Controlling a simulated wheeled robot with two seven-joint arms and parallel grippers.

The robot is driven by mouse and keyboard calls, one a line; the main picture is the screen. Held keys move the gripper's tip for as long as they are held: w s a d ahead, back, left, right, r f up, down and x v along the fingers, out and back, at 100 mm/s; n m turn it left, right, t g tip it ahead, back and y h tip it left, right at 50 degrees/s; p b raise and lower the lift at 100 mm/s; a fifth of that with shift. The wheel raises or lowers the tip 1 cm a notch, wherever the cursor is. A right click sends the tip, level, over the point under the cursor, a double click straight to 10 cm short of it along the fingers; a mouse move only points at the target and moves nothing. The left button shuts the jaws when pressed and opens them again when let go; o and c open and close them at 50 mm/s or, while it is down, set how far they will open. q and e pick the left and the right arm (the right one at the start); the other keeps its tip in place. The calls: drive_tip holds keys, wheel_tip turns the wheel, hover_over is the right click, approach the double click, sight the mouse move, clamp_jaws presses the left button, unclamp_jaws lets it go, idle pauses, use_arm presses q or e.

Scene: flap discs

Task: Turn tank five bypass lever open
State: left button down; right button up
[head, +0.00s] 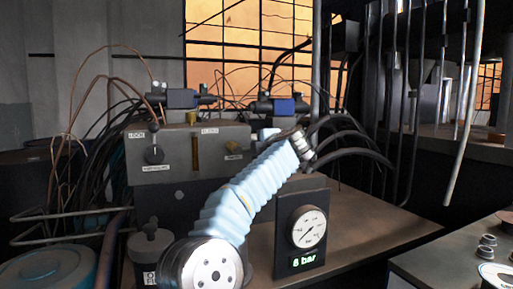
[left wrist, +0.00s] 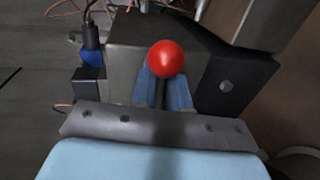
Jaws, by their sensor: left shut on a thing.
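In the left wrist view a glossy red ball knob (left wrist: 166,58) sits at the tips of my left gripper (left wrist: 163,92). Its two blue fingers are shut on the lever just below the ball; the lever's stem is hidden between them. In the head view my blue-sleeved arm rises from the bottom middle to the upper middle. The red knob and the left fingertips are hidden there behind the arm. No label naming tank five is readable. My right gripper is not in view.
A grey control box (head: 215,150) with a black-knobbed lever (head: 153,154) stands left of the arm. A pressure gauge (head: 308,227) reading 8 bar on its display is close to the arm's right. Hoses and cables crowd behind. The bench top (head: 375,222) is clear at right.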

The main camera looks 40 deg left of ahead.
use_arm(q)
drive_tip(key=shift+w+d+f, duration=0.15)
drive_tip(key=shift+w+d, duration=0.2)
drive_tip(key=c, duration=1)
unclamp_jaws()
drive_tip(key=shift+w+d, duration=0.1)
drive_tip(key=shift+d, duration=0.05)
drive_tip(key=shift+s, duration=0.2)
drive_tip(key=b+v, duration=0.1)
drive_tip(key=v, duration=1.2)
drive_tip(key=shift+d, duration=0.2)
drive_tip(key=shift+s, duration=0.15)
